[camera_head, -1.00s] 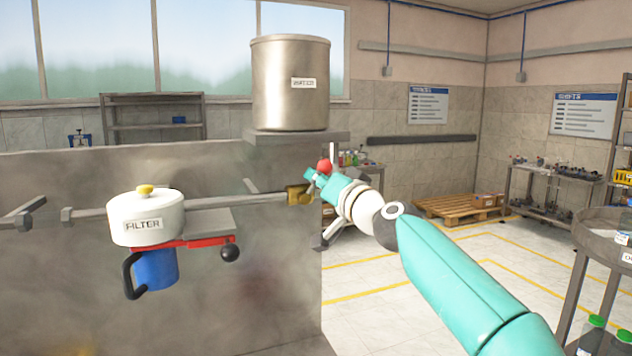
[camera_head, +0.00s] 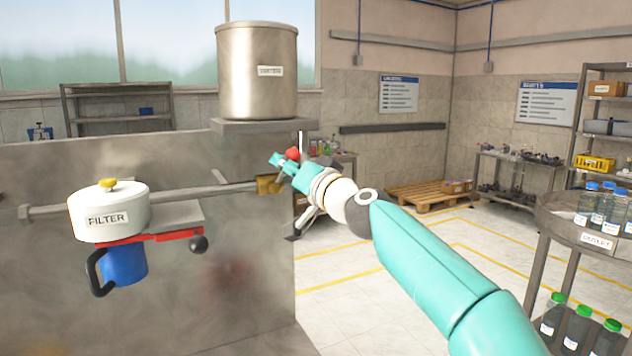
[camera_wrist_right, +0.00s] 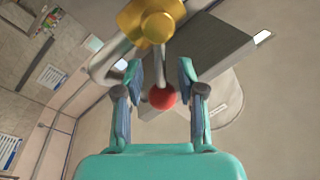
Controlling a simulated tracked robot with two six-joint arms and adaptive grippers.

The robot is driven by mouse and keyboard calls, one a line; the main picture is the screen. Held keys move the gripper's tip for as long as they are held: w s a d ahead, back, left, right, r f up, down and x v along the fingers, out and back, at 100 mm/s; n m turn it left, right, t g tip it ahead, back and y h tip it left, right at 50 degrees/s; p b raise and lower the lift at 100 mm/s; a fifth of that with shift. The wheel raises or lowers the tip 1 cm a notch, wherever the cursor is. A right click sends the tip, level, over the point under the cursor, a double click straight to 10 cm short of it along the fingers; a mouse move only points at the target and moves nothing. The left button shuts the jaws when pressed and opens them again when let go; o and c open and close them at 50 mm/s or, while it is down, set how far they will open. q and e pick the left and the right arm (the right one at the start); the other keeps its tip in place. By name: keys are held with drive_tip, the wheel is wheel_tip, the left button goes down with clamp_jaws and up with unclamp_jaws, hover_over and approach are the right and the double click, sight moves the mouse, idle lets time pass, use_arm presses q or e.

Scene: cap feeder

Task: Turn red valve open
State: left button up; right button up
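The red valve is a red ball knob (camera_head: 293,154) by a brass body (camera_head: 268,184) at the right end of a metal pipe. In the right wrist view the red knob (camera_wrist_right: 162,97) sits on a thin stem below the brass body (camera_wrist_right: 152,22). My right gripper (camera_head: 281,162) is at the valve, partly covering it. In its wrist view the gripper (camera_wrist_right: 160,75) is open, with one finger on each side of the knob and stem. A gap seems to show on both sides. My left gripper is not in view.
A metal tank (camera_head: 257,75) stands on a shelf (camera_head: 228,125) above the valve. A round cart (camera_head: 570,215) with bottles stands at the right.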

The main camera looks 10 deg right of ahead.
drive_tip(key=v, duration=1.1)
drive_tip(key=shift+s+d, duration=0.2)
drive_tip(key=shift+s, duration=0.05)
